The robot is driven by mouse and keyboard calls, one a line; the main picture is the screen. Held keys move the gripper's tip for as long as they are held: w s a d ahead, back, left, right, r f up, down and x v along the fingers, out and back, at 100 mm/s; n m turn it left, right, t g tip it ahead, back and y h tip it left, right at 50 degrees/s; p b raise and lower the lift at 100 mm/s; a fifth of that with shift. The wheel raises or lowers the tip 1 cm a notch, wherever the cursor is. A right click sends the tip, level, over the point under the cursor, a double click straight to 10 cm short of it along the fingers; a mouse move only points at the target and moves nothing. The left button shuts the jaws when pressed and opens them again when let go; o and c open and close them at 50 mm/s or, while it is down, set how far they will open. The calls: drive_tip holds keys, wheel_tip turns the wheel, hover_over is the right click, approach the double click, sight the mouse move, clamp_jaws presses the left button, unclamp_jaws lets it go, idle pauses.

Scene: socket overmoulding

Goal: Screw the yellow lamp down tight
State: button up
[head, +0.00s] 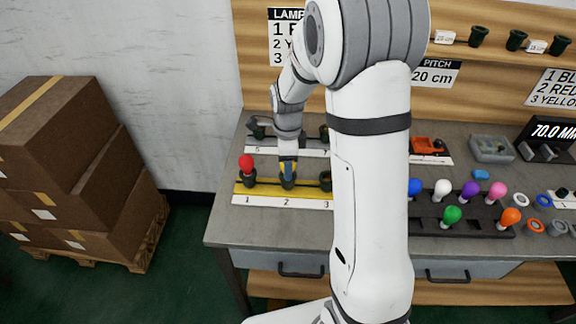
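A yellow strip (262,188) with sockets numbered 1, 2 and 3 lies along the left front of the workbench. My gripper (288,171) points down over socket 2 (288,183), its blue fingertip right above the dark socket. The yellow lamp is not clearly visible; only a little yellow shows by the fingertips, and the fingers hide what is between them. I cannot tell whether they are open or shut. A red lamp (246,163) stands upright in socket 1. Socket 3 (326,180) is partly hidden by my arm.
Behind is another strip (262,150) with sockets, labelled 5 and 7. To the right, a dark rack (476,228) holds several lamps, none yellow in view. Boxes (70,170) are stacked left of the bench.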

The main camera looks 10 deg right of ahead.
idle(0.4)
drive_tip(key=n, duration=0.6)
drive_tip(key=shift+n, duration=0.3)
drive_tip(key=n, duration=0.6)
drive_tip(key=shift+n, duration=0.4)
drive_tip(key=n, duration=0.4)
drive_tip(key=shift+n+b, duration=0.3)
drive_tip(key=n, duration=0.5)
drive_tip(key=c, duration=0.9)
drive_tip(key=shift+m, duration=2.3)
drive_tip(key=shift+c, duration=0.2)
